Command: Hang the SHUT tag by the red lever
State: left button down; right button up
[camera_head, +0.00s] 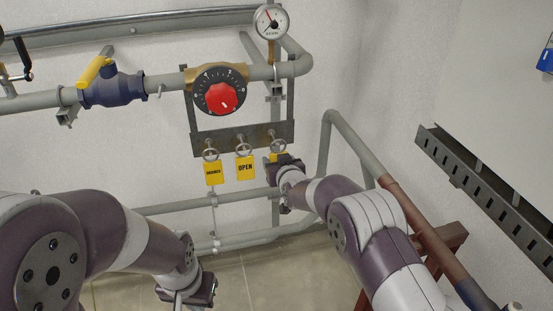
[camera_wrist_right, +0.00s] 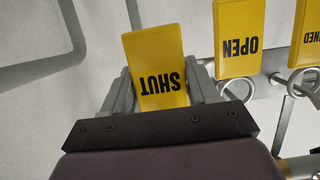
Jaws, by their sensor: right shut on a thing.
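The yellow SHUT tag (camera_wrist_right: 155,68) is between the two fingers of my right gripper (camera_wrist_right: 158,92) in the right wrist view, its lettering upside down. In the head view only a yellow sliver of this tag (camera_head: 273,157) shows, just below the right-hand ring on the rack. My right gripper (camera_head: 283,161) hides the rest, and I cannot tell whether the tag's ring is still on its hook. My left gripper (camera_head: 188,294) is low and apart from the rack, and its fingers are not clear. I see no red lever in either view.
The OPEN tag (camera_head: 245,168) and another yellow tag (camera_head: 213,173) hang on the dark rack (camera_head: 225,143). Above are a red dial knob (camera_head: 222,97), a gauge (camera_head: 270,22) and a blue valve with a yellow lever (camera_head: 93,71). A slotted metal channel (camera_head: 470,170) juts in at right.

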jog(key=shift+s+d+r, duration=0.1)
jog(key=shift+s+d, duration=0.2)
jog(key=shift+s, duration=0.55)
jog(key=shift+s+d+f, duration=0.1)
jog(key=shift+s+d, duration=0.2)
jog(key=shift+s, duration=0.55)
jog(key=shift+s+d+r, duration=0.1)
jog(key=shift+s+d, duration=0.2)
jog(key=shift+s, duration=0.55)
